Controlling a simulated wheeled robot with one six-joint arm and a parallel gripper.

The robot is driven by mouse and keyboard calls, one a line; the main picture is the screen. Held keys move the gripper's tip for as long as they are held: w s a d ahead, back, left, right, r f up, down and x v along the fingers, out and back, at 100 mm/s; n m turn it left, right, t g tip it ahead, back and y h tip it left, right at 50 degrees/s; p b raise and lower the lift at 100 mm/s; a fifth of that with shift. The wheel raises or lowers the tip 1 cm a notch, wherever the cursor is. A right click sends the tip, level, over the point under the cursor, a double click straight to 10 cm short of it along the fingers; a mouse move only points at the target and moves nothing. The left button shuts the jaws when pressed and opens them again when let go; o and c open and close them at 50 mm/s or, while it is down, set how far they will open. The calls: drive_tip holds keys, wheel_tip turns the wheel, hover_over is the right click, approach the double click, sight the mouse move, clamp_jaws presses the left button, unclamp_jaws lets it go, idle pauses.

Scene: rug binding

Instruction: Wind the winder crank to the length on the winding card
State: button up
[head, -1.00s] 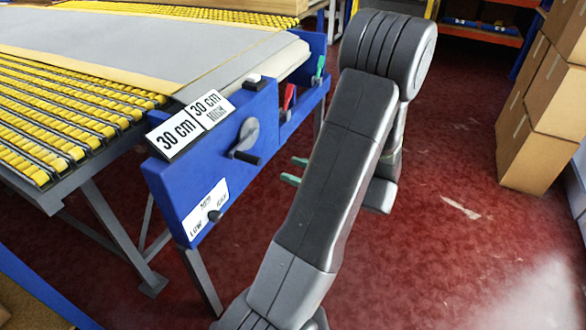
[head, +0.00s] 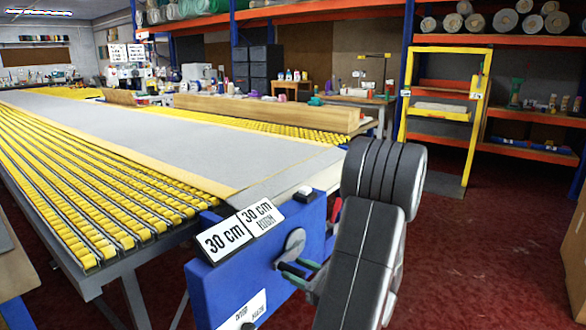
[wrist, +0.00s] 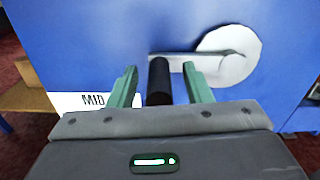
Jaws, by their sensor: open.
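The winder crank has a pale grey disc and arm (wrist: 228,57) and a black handle (wrist: 158,82) in the wrist view. The arm points left from the disc. My gripper (wrist: 160,69) is open, with one green finger on each side of the handle and small gaps showing. In the head view, the crank disc (head: 295,243) sits on the blue panel (head: 240,283); its handle is mostly hidden by my fingers. Two white cards stand on the panel's top: one reads "30 cm" (head: 223,239), the other "30 cm" (head: 259,217) with a smaller, blurred line below.
A white label (head: 241,313) is low on the panel; the wrist view shows "MID" on it (wrist: 94,101). The roller table (head: 110,190) with the grey rug (head: 160,130) extends behind. A yellow frame (head: 483,115) stands at the back.

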drive_tip(key=shift+w+a, duration=0.35)
drive_tip(key=shift+a, duration=0.3)
drive_tip(key=shift+w+f+b, duration=0.1)
drive_tip(key=shift+f+b, duration=0.15)
drive_tip(key=shift+b, duration=0.1)
drive_tip(key=shift+n, duration=0.3)
drive_tip(key=shift+r, duration=0.15)
